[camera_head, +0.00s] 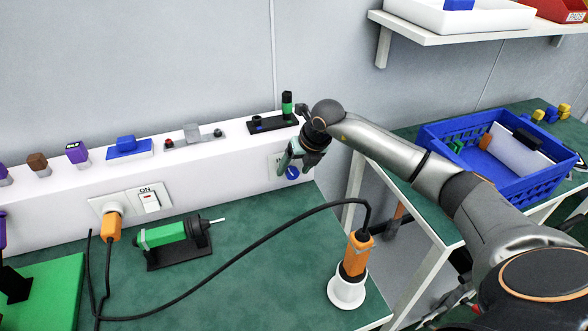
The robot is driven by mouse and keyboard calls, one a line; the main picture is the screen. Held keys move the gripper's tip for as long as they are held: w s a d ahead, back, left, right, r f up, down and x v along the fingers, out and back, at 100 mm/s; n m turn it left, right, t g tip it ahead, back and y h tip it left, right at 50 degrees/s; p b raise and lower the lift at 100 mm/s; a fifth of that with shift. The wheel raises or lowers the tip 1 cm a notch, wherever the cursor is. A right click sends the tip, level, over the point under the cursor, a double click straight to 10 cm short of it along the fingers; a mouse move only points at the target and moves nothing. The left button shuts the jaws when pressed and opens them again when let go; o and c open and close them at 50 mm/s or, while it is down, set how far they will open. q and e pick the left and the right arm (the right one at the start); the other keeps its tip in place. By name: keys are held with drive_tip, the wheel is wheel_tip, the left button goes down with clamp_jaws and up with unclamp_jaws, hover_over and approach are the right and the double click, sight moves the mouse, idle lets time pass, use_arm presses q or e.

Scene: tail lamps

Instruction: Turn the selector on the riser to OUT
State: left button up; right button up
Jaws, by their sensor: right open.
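The selector (292,173) is a round blue knob on a pale plate at the right end of the front face of the white riser (222,174). My right gripper (296,165) is open, directly in front of the selector and pointing down toward it. Its fingers cover part of the knob and plate. The selector's labels and pointer direction are too small or hidden to read. I cannot tell whether a finger touches the knob. My left gripper is not in view.
A black holder (272,124) with a green-topped item stands on the riser just behind my gripper. A green tool (165,235) lies left. A blue crate (540,185) stands right.

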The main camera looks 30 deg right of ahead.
drive_tip(key=shift+w+f, duration=0.15)
drive_tip(key=shift+f, duration=0.25)
clamp_jaws()
idle(0.4)
